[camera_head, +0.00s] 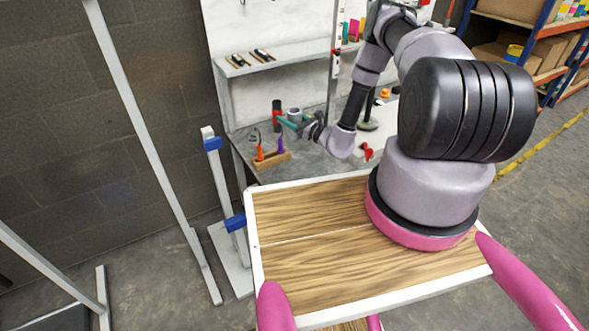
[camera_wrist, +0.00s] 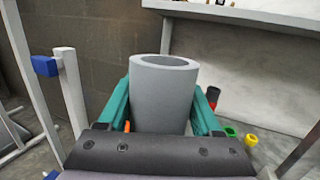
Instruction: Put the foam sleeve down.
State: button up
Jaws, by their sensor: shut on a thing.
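The foam sleeve (camera_wrist: 163,100) is a grey, hollow, open-topped cylinder, standing upright between the teal fingers of my gripper (camera_wrist: 163,92) in the wrist view. The fingers press on its two sides, and its lower part is hidden behind the gripper's dark body. In the head view my gripper (camera_head: 290,121) is over the grey workbench (camera_head: 312,168), with the small grey ring of the sleeve (camera_head: 294,112) at its fingers. I cannot tell whether the sleeve's bottom touches the bench.
A wooden block (camera_head: 270,160) holding orange and purple tools sits on the bench nearby. A red and black item (camera_head: 277,112) stands beside the gripper. Red pieces (camera_head: 367,151) lie to the right. A shelf (camera_head: 290,57) runs above. A post with blue clamps (camera_head: 222,170) stands left.

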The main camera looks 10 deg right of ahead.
jog(key=s+a+f+n+g+y, duration=0.3)
jog(key=s+f+g+y, duration=0.15)
jog(key=f, duration=0.45)
send_over(285, 180)
jog(key=shift+t, duration=0.45)
jog(key=shift+s+f, duration=0.1)
jog(key=shift+f, duration=4.95)
jog(key=shift+f, duration=0.2)
jog(key=o, duration=1.5)
jog(key=shift+r, duration=0.1)
